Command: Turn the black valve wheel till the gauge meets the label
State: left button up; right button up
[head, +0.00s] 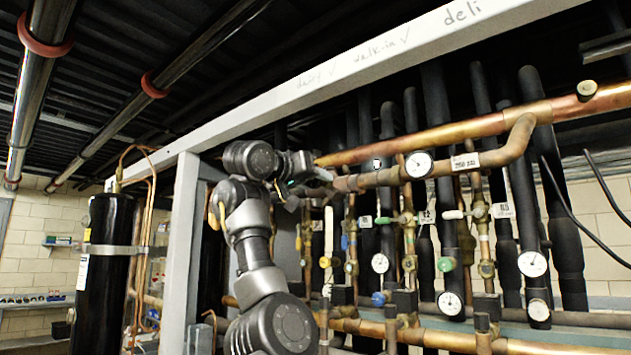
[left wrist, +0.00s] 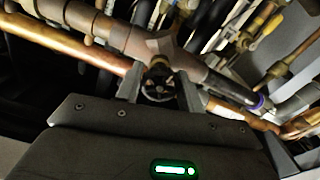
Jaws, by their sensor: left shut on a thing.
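The black valve wheel (left wrist: 158,88) sits on a short brass stem under a thick pipe in the left wrist view. My left gripper (left wrist: 160,92) has one finger on each side of the wheel and is shut on it. In the head view my left gripper (head: 318,178) reaches the left end of the upper copper pipe, and the wheel is hidden there. A round white gauge (head: 419,164) sits on that pipe to the right of the gripper. A white label (head: 465,161) with handwriting, seemingly "250 psi", is beside it. The needle is too small to read. My right gripper is out of view.
Several other gauges, such as one low right (head: 532,264), and valves with coloured handles fill the rack below. A pale steel beam (head: 330,78) crosses above my arm, and a grey post (head: 182,250) stands left. A black cylinder (head: 103,270) stands further left.

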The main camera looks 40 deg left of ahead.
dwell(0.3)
pick_arm(q)
jog(key=o, duration=1)
jog(key=shift+s+f+b, duration=0.15)
jog(key=shift+s+b, duration=0.3)
jog(key=shift+s, duration=0.05)
jog(key=s+b, duration=0.5)
jog(key=s, duration=0.5)
jog(key=shift+d, duration=0.15)
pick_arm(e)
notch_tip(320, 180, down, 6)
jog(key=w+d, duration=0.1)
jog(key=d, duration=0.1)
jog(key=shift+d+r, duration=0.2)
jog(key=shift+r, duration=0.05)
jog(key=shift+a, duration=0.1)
